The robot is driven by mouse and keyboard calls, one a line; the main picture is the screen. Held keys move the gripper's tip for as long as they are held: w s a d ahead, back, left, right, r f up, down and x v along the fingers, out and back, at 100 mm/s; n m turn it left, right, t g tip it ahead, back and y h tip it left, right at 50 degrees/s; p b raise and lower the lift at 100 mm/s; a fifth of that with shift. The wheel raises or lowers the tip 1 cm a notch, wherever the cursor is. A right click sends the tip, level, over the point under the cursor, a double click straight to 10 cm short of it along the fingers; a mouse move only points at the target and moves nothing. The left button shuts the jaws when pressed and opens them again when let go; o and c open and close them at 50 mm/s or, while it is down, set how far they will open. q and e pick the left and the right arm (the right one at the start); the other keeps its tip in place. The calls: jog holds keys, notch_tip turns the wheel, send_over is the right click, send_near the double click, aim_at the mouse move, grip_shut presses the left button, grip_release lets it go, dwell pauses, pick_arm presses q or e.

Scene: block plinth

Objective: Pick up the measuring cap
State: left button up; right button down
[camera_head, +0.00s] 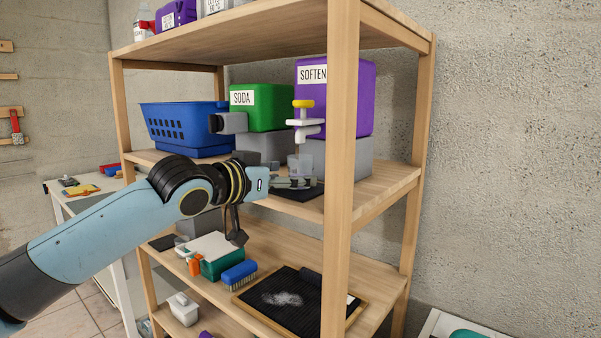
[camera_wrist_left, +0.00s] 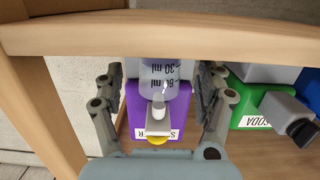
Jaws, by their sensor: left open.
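The measuring cap (camera_head: 301,163) is a clear cup under the white tap (camera_head: 305,124) of the purple softener box (camera_head: 350,95), on the middle shelf. In the left wrist view the cap (camera_wrist_left: 160,77) shows printed ml marks and lies between my left gripper's fingers. My left gripper (camera_head: 297,183) is open, low at the cap, reaching in from the left. In the left wrist view the left gripper (camera_wrist_left: 160,84) has one finger on each side of the cap, with some gap visible. Contact cannot be told. My right gripper is not in view.
The front right shelf post (camera_head: 340,150) stands close to my left gripper. A green soda box (camera_head: 262,105) with a grey tap (camera_head: 230,123) and a blue basket (camera_head: 185,127) stand left of it. A brush (camera_head: 240,275) and black tray (camera_head: 285,298) are on the shelf below.

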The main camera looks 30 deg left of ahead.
pick_arm(q)
jog(key=shift+w+d+f, duration=0.1)
jog(key=shift+w+f, duration=0.05)
jog(key=shift+w, duration=1)
jog(key=shift+s, duration=0.1)
jog(key=c, duration=1.3)
